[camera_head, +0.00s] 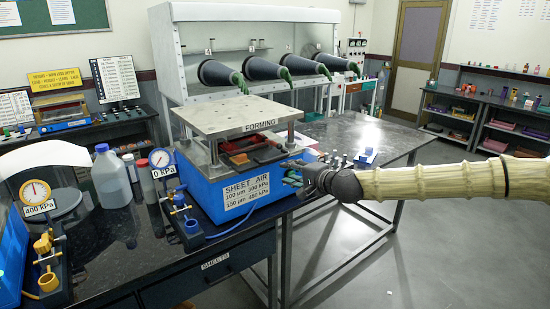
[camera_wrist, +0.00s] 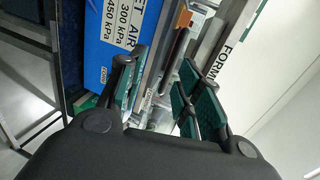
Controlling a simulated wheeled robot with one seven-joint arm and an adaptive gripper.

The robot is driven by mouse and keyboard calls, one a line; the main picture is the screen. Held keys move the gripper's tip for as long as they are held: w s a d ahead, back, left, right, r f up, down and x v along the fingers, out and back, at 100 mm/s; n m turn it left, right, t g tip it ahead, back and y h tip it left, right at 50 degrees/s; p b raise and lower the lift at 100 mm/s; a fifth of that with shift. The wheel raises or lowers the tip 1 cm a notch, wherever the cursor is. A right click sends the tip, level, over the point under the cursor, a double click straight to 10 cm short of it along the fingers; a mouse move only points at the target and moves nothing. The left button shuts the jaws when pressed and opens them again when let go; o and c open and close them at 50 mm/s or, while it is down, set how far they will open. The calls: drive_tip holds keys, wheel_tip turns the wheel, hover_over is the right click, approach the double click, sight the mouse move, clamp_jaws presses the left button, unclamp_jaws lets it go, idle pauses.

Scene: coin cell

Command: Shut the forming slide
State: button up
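The forming station is a blue box (camera_head: 235,190) with a thick grey top plate (camera_head: 225,115) on posts, labelled FORMING. In the gap under the plate sits the forming slide (camera_head: 268,155), a dark tray-like part with a red part (camera_head: 238,158) beside it. The slide seems to stick out at the front right; how far is hard to tell. My gripper (camera_head: 304,168) is at the station's right front corner, close to the slide. In the wrist view my gripper (camera_wrist: 163,62) has its green-padded fingers apart, with grey and dark station edges beyond them. No contact is clear.
A gauge reading 0 kPa (camera_head: 161,158) and a regulator stand left of the station. A second gauge (camera_head: 36,191) marked 400 kPa and a white bottle (camera_head: 111,178) are further left. Small parts (camera_head: 340,160) lie on the dark bench to the right. Floor at right is free.

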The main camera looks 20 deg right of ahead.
sight(277, 159)
drive_tip(key=shift+w+a+p, duration=0.35)
drive_tip(key=shift+w+p, duration=0.15)
drive_tip(key=shift+w, duration=1.25)
drive_tip(key=shift+w+a+p, duration=0.35)
drive_tip(key=shift+w+p, duration=0.1)
drive_tip(key=shift+w, duration=1.25)
drive_tip(key=shift+w+a+p, duration=0.35)
drive_tip(key=shift+w+p, duration=0.15)
drive_tip(key=shift+w, duration=1.25)
drive_tip(key=shift+c, duration=0.4)
clamp_jaws()
